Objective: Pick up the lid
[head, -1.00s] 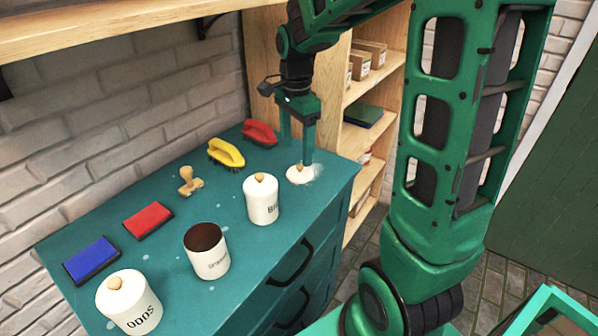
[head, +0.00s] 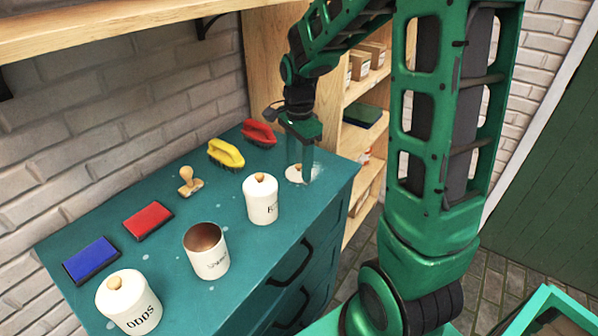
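A round white lid (head: 296,175) with a small wooden knob lies on the far right part of the teal cabinet top. My gripper (head: 302,172) points down at the lid, its fingers low around or beside the knob. The fingers look apart, with one in front of the lid's right side; whether they touch the knob cannot be told. An uncovered white canister (head: 211,262) with a brown inside stands near the front middle of the top.
Lidded white canisters stand at the centre (head: 261,205) and front left (head: 131,308). Blue (head: 91,257) and red (head: 148,219) pads, a wooden stamp (head: 188,183), and yellow (head: 226,152) and red (head: 259,133) brushes line the wall side. A wooden shelf (head: 372,95) stands behind.

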